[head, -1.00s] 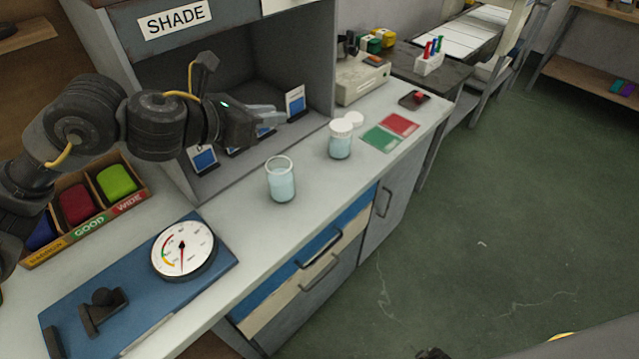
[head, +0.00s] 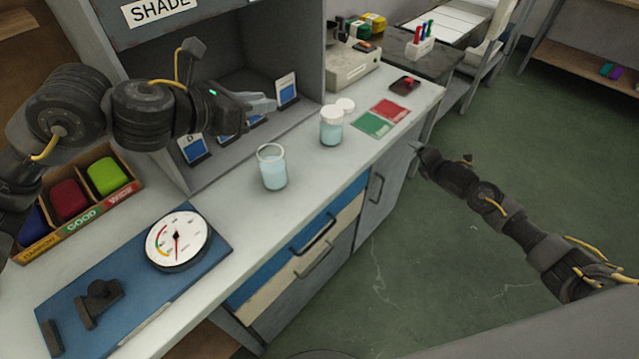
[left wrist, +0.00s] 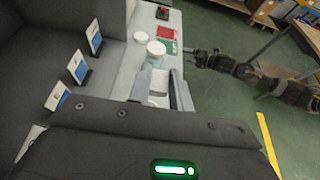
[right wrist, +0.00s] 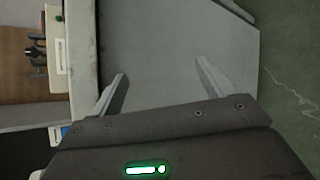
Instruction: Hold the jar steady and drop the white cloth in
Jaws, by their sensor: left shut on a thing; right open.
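An open glass jar (head: 272,168) with pale blue contents stands upright on the counter. A second jar (head: 331,126) with a white top stands farther along; it also shows in the left wrist view (left wrist: 156,50). My left gripper (head: 262,104) hangs above the counter, behind the open jar and apart from both jars. In the left wrist view it is shut on a pale thing (left wrist: 158,88), which looks like the white cloth, mostly hidden by the fingers. My right gripper (head: 422,160) is off the counter's right side; its fingers (right wrist: 160,78) are apart and empty.
A white disc (head: 345,105) and red (head: 390,110) and green (head: 374,124) cards lie near the jars. A blue board with a dial gauge (head: 178,240) is at front left. The grey shade booth (head: 240,60) stands behind. Counter around the open jar is clear.

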